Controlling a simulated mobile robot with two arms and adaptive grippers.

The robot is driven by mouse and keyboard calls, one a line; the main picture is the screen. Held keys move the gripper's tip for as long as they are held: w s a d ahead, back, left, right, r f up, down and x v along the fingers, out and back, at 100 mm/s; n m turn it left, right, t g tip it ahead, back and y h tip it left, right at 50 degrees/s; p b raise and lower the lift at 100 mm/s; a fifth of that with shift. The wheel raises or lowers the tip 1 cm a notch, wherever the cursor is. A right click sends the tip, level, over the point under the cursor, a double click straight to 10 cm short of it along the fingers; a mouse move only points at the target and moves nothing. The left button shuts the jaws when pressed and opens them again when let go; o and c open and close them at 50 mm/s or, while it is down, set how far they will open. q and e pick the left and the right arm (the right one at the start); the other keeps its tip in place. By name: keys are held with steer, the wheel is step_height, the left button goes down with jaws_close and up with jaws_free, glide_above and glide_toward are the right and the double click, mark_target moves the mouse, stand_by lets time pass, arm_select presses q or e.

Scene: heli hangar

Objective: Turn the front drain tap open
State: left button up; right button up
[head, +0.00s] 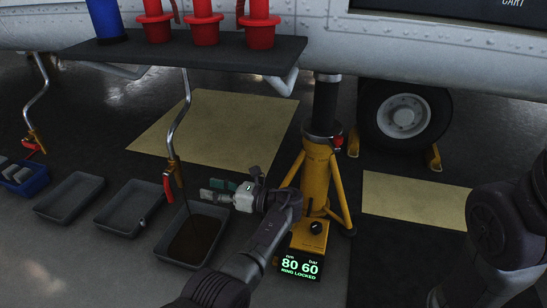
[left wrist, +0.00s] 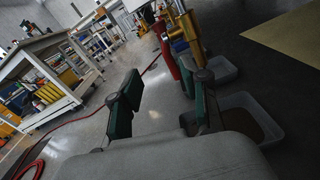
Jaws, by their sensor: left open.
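A drain tap (head: 172,168) hangs at the lower end of a bent metal pipe, with a red lever (head: 168,188) pointing down. A thin dark line runs from below it to a grey tray (head: 163,255) holding dark liquid. A second tap (head: 36,140) with a red lever hangs further left. My left gripper (head: 210,190) is open and empty, just right of the nearer tap, its fingers toward it. In the left wrist view the open fingers (left wrist: 163,95) show, with a red lever (left wrist: 186,75) close to the right finger. Contact cannot be told.
A yellow jack (head: 316,180) and a display box (head: 300,266) reading "80 60" and "RING LOCKED" stand right of my gripper. A dark shelf (head: 180,52) with red and blue items is above. Empty grey trays (head: 70,198) and a blue bin (head: 28,182) lie left.

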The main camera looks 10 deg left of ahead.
arm_select(q)
steer(key=w+d+f+n+t+h+p, duration=0.2)
steer(key=w+d+f+t+h+p, duration=0.3)
steer(key=t+h, duration=0.5)
steer(key=s+d+r+n+t+h+p, duration=0.2)
steer(key=d+r+t+h, duration=0.4)
steer(key=r, duration=0.8)
steer(key=shift+s+d+r+n+t+h+p, duration=0.2)
steer(key=shift+d+n+t+h+p, duration=0.35)
steer(key=shift+d+h, duration=1.6)
steer(key=shift+d+y, duration=0.3)
steer(key=shift+y, duration=0.05)
